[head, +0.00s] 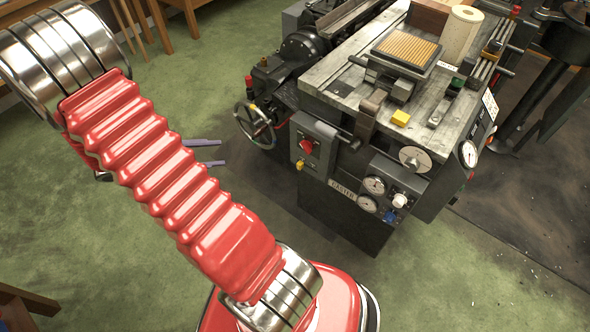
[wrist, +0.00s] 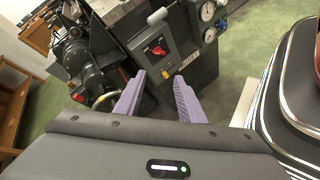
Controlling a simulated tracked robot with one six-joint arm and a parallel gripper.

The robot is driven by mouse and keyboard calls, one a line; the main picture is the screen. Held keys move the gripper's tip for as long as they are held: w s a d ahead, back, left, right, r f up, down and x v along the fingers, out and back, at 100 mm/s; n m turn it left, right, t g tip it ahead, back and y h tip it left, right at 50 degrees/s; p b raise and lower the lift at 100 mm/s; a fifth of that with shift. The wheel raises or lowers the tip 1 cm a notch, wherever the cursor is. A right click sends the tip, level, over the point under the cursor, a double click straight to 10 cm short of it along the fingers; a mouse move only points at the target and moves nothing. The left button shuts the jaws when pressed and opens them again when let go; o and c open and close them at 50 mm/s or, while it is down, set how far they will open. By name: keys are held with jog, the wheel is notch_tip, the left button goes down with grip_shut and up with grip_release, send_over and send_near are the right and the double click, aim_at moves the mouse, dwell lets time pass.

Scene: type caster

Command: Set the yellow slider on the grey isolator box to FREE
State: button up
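The grey isolator box (head: 325,134) is on the front of the dark machine, with a red knob (head: 306,147) on its face. The small yellow slider (head: 300,165) is low on that face, below the knob. Its markings are too small to read, so I cannot tell its setting. In the wrist view the box (wrist: 146,43) is ahead of my fingers, and the yellow slider (wrist: 165,73) shows small between the fingertips. My gripper (wrist: 160,75) has two purple fingers, spread apart and empty. In the head view my gripper (head: 221,152) is left of the box, clear of it.
A handwheel (head: 256,125) is left of the box. Gauges (head: 374,185) and a CASTER plate (head: 342,189) are to its right and below. A yellow block (head: 400,117) lies on the machine top. Green floor (head: 120,240) is open in front and left.

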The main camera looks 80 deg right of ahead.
jog(key=s+d+f+n+g+h, duration=0.1)
jog(key=s+d+f+n+h, duration=0.1)
jog(key=d+f, duration=0.45)
jog(key=n+t+h, duration=0.3)
jog(key=n+h, duration=0.3)
jog(key=n, duration=0.3)
send_near(298, 167)
jog(key=w+v, duration=0.1)
jog(key=v, duration=0.4)
jog(key=shift+s+d+r, duration=0.1)
jog(key=shift+s+r, duration=0.05)
jog(key=shift+r, duration=0.05)
jog(key=shift+s+x, duration=0.15)
jog(key=shift+x, duration=3.3)
jog(key=shift+s+x, duration=0.1)
jog(key=shift+x, duration=3.35)
jog(key=shift+f, duration=0.15)
grip_shut()
